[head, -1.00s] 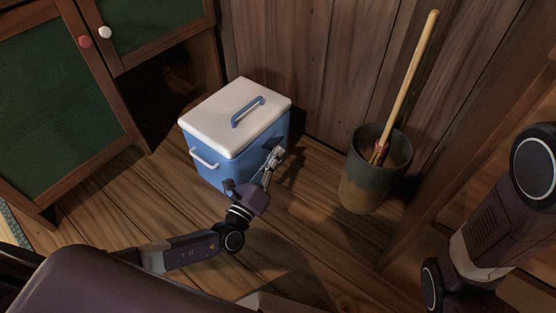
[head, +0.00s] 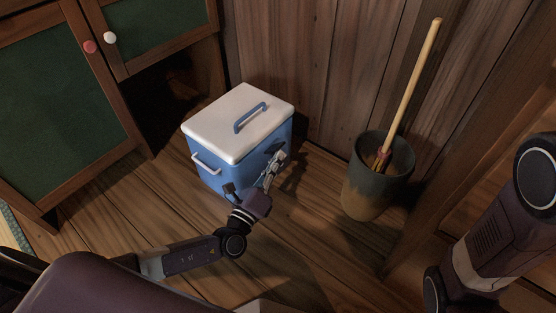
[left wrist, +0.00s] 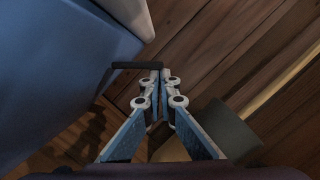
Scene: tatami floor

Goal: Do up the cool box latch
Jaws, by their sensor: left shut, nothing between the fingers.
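The cool box (head: 215,172) stands on the floor with its white lid (head: 222,120) down. It has a blue handle (head: 250,117) on top. A dark latch (head: 272,147) sits high on its right-facing side, partly hidden by my gripper. In the left wrist view the blue wall (left wrist: 55,70) fills the left, and the dark latch bar (left wrist: 137,65) sticks out from it. My left gripper (head: 279,156) is shut and empty beside that side. In the left wrist view its fingertips (left wrist: 155,75) are close to the bar; contact is unclear. My right gripper is out of view.
A grey-brown bucket (head: 365,195) with a wooden-handled broom (head: 412,85) stands right of the box. A cabinet (head: 60,110) with green doors is at the left. The plank wall is close behind.

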